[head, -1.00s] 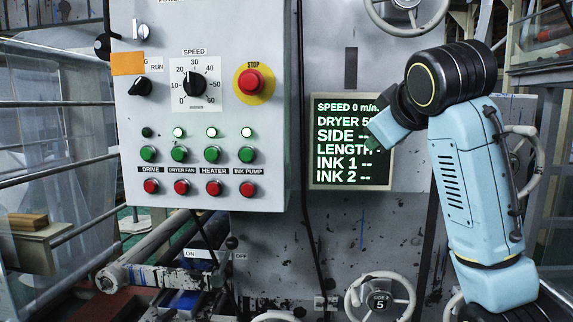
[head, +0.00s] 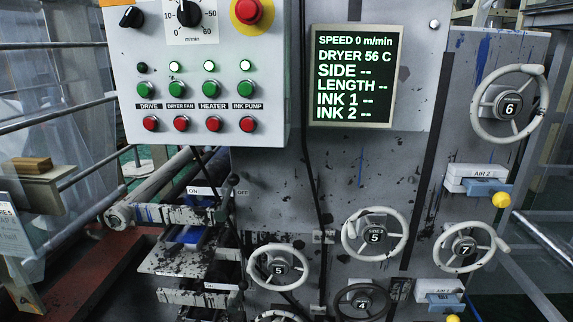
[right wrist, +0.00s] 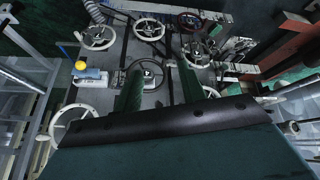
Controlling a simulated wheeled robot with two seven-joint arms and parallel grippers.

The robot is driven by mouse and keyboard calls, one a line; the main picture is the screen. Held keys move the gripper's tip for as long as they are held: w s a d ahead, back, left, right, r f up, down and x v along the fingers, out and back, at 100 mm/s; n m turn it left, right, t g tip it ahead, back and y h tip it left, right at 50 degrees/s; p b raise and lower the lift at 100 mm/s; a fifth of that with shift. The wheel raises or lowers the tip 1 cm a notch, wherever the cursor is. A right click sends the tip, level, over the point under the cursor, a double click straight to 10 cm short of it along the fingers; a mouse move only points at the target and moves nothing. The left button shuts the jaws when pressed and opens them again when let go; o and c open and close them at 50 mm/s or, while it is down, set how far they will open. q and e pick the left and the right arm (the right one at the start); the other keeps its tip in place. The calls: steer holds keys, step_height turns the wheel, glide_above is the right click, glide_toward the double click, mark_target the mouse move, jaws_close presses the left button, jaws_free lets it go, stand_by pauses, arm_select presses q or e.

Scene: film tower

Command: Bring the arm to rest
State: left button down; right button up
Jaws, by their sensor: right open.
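My right gripper (right wrist: 160,70) shows in the right wrist view. Its two green fingers stand apart with nothing between them. Past the fingers is the machine face with several handwheels, and one dark handwheel (right wrist: 148,73) lies in line with the gap. I cannot see any contact with it. Neither of my arms shows in the head view, and my left gripper is in neither view.
The control box (head: 200,110) stands out from the machine at left, beside the display (head: 352,75) reading 0 m/min and dryer 56 C. Several handwheels stick out, including wheel 6 (head: 510,106) and wheel 7 (head: 468,248). Rails and rollers (head: 160,185) lie at lower left.

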steer(key=s+d+f+m+g, duration=0.15)
steer(key=s+f, duration=0.25)
steer(key=s, duration=0.8)
step_height(320, 180, down, 28)
steer(key=s+g+b, duration=0.2)
steer(key=b, duration=0.2)
steer(key=s+d+f+g+b, duration=0.1)
steer(key=s+d+f+b, duration=0.1)
steer(key=s+f, duration=1.5)
step_height(320, 180, down, 2)
steer(key=shift+d+f+n+b, duration=0.2)
steer(key=shift+d+n+b, duration=0.15)
steer(key=shift+b, duration=0.25)
steer(key=shift+s, duration=0.1)
